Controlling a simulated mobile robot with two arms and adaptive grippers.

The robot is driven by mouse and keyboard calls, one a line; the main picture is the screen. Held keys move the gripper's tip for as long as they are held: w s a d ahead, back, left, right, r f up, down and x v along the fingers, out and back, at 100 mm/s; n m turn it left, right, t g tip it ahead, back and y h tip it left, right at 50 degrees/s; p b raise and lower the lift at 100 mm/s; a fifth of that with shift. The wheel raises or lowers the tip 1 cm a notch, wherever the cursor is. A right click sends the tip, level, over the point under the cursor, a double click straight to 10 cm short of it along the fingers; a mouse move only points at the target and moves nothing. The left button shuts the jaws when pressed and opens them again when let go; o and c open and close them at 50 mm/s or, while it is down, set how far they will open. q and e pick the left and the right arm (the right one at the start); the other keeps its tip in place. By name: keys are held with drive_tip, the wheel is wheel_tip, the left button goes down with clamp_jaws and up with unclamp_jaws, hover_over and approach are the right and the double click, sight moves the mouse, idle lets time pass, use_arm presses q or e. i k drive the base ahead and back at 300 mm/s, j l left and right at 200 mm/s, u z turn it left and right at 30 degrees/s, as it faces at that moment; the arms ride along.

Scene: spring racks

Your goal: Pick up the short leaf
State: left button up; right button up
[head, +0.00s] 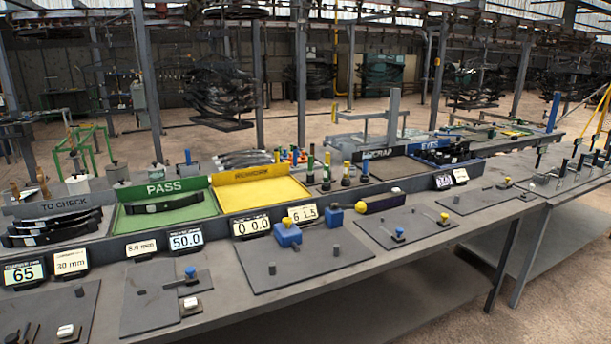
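Several dark curved leaves (50,236) lie stacked in the tray marked TO CHECK (70,207) at the left. One more dark curved leaf (165,204) lies alone in the green tray marked PASS (140,223). I cannot tell from this view which leaf is the short one. Neither of my grippers shows in the head view.
The yellow tray (262,191) beside the green one is empty. Number displays such as the 50.0 sign (186,240) line the trays' front. Dark plates (300,262) with small blocks and pegs lie along the bench (215,325). Tall coloured posts stand behind.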

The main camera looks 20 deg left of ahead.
sight(9, 241)
drive_tip(key=u, duration=1.95)
drive_tip(key=j+z, duration=0.2)
drive_tip(key=z, duration=0.25)
drive_tip(key=j+z, duration=0.2)
drive_tip(key=z, duration=0.2)
drive_tip(key=j+z, duration=0.2)
drive_tip(key=z, duration=0.25)
